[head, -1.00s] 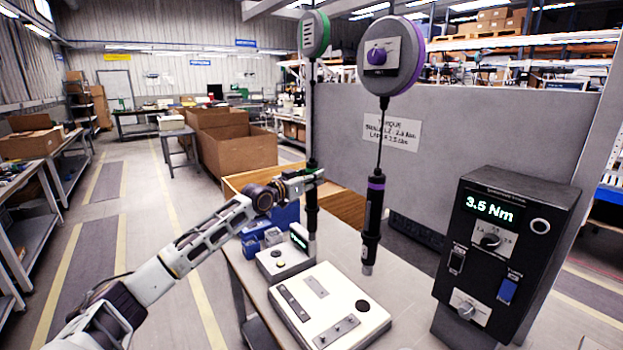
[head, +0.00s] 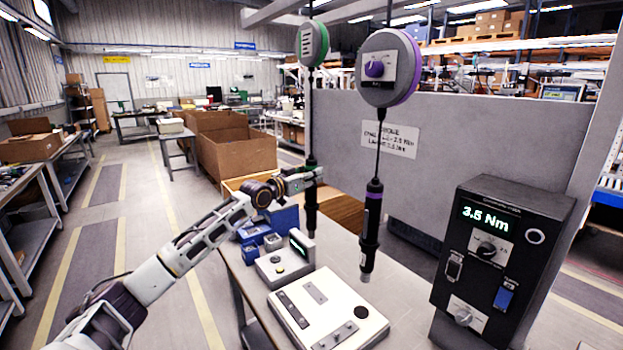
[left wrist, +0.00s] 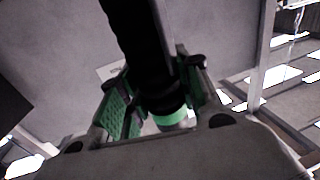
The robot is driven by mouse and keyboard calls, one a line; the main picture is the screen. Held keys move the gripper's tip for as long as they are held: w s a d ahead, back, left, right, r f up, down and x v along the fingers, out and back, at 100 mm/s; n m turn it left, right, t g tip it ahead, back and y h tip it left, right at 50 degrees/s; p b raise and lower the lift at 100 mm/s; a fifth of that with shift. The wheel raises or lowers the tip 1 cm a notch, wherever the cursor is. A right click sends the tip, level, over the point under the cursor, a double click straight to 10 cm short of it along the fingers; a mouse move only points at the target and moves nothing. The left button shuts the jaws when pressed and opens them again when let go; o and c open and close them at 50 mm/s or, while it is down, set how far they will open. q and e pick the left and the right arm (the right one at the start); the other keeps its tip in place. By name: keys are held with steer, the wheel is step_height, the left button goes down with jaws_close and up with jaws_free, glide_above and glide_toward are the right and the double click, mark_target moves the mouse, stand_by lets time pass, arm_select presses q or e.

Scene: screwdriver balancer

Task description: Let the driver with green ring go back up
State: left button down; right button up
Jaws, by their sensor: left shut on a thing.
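The driver with the green ring (head: 311,205) hangs upright on a cable below the green-rimmed balancer (head: 313,43). My left gripper (head: 308,176) is shut on it near its upper end, where the fingers hide part of it. In the left wrist view the dark driver body and its green ring (left wrist: 171,117) stand between the green-padded fingers (left wrist: 150,105). The driver with the purple ring (head: 371,225) hangs from the purple-rimmed balancer (head: 389,68), apart from my gripper. My right gripper does not show.
Below the drivers, a white fixture plate (head: 328,312) and a small display unit (head: 284,262) stand on the table. Blue bins (head: 284,217) sit behind. A black controller reading 3.5 Nm (head: 497,250) stands at the right. A grey panel (head: 450,140) closes the back.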

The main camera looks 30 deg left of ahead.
arm_select(q)
steer(key=shift+r, duration=0.5)
steer(key=c, duration=0.9)
jaws_free()
steer(key=shift+f, duration=0.15)
steer(key=o, duration=0.9)
